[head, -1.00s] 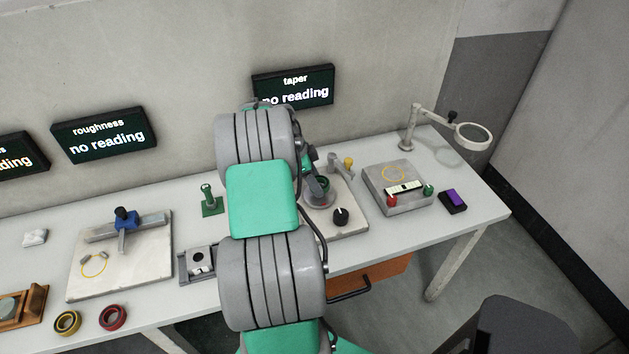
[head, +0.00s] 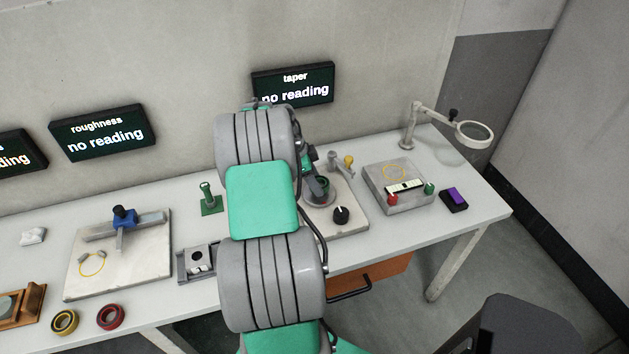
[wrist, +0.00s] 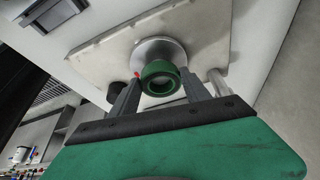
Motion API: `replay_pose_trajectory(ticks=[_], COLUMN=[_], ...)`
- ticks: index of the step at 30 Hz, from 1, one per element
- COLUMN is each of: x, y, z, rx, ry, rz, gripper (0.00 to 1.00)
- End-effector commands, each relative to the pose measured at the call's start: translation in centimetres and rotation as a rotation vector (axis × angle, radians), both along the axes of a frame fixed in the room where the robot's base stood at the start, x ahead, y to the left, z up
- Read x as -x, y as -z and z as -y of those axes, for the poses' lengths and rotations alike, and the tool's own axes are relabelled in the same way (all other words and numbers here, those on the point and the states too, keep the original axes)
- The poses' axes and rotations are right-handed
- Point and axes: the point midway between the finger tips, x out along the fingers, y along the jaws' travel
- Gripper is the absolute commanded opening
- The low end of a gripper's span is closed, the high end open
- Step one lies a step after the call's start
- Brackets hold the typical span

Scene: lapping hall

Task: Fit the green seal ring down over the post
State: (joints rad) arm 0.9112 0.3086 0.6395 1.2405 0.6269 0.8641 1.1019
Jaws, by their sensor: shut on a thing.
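The green seal ring (wrist: 160,78) is between the fingers of my gripper (wrist: 162,86) in the wrist view, and the gripper is shut on it. Its open middle faces the wrist camera. Beyond it is a round grey disc (wrist: 158,50) on a pale plate; I cannot tell whether the ring touches the disc.
The pale plate (head: 352,223) carries a black knob (head: 341,215) and a yellow-topped fitting (head: 348,162). To its right are a grey box (head: 404,201), a purple-topped block (head: 456,196) and a magnifier arm (head: 409,130). A grey holder (head: 184,264) sits left of my arm.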

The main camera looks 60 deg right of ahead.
Motion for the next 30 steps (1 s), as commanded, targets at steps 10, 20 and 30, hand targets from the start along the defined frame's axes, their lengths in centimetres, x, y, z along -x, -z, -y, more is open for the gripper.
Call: replay_pose_trajectory(ticks=[10, 20, 30], x=[-0.01, 0.00, -0.01], y=[0.44, 0.58, 0.59], z=[0.01, 0.01, 0.00], rx=[0.000, 0.000, 0.000], ry=[0.000, 0.000, 0.000], rz=[0.000, 0.000, 0.000], gripper=[0.13, 0.13, 0.68])
